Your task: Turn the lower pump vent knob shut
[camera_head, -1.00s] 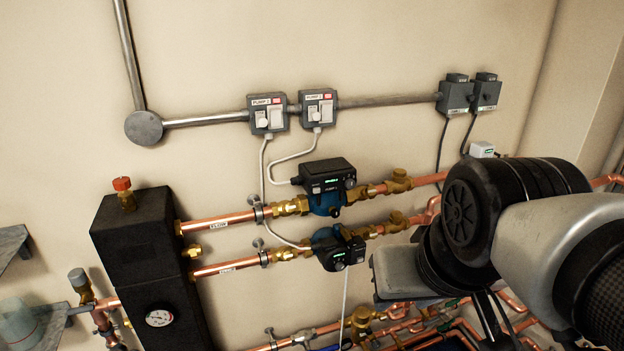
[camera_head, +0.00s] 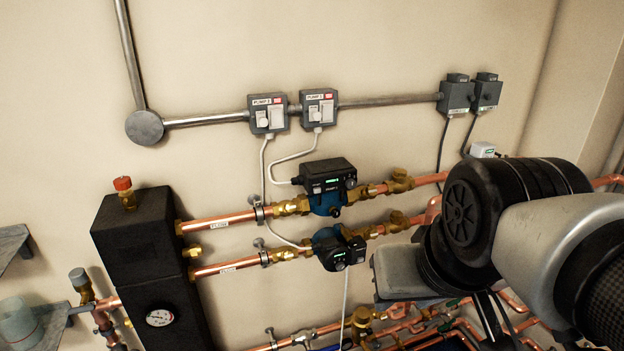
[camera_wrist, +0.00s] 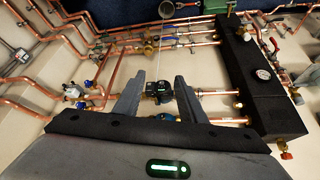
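The lower pump (camera_head: 335,250) has a blue body and a black head, and sits in the lower copper pipe run right of the black block. A small roundish part, possibly its vent knob (camera_head: 340,266), shows on the head's lower front; its setting is too small to read. The upper pump (camera_head: 328,187) sits just above. The wrist view looks inverted; there the lower pump (camera_wrist: 158,91) appears between the fingers of my gripper (camera_wrist: 158,80). The fingers are apart with nothing held, and appear short of the pump.
A black insulated block (camera_head: 140,245) with a gauge (camera_head: 159,317) stands left of the pumps. Two pump switches (camera_head: 268,114) are on the wall above, with cables to the pumps. More copper pipes and valves (camera_head: 361,318) run below. Pipework surrounds the pumps closely.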

